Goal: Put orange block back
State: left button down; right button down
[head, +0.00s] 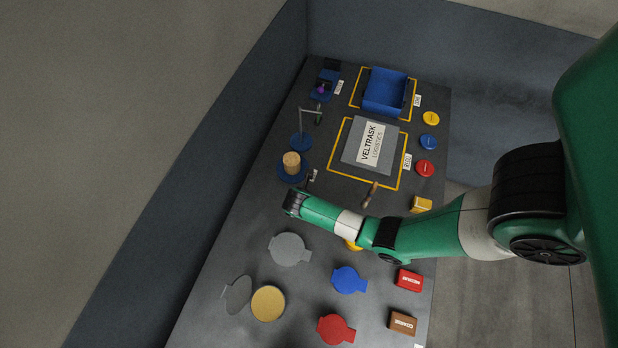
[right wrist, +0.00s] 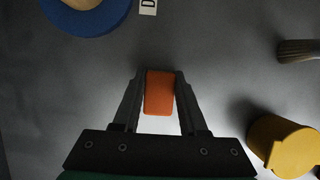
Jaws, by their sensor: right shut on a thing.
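The orange block (right wrist: 159,93) is between the two fingers of my right gripper (right wrist: 158,98) in the right wrist view, gripped at its sides. In the head view my right gripper (head: 290,202) is over the dark bench, just below the round blue base with the wooden cylinder. The orange block cannot be made out in the head view. Its height above the bench is hard to judge. My left gripper is not in view.
A wooden-topped blue base (head: 292,166), a wooden-handled tool (head: 370,194) and a grey lidded disc (head: 290,249) lie near my right gripper. A yellow piece (right wrist: 284,146) is at lower right in the wrist view. Red (head: 409,279) and brown (head: 402,323) blocks line the right edge.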

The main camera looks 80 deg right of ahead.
jog(key=shift+c, duration=2.2)
grip_release()
jog(key=p+v, duration=0.4)
jog(key=v, duration=0.8)
jog(key=shift+r, duration=0.2)
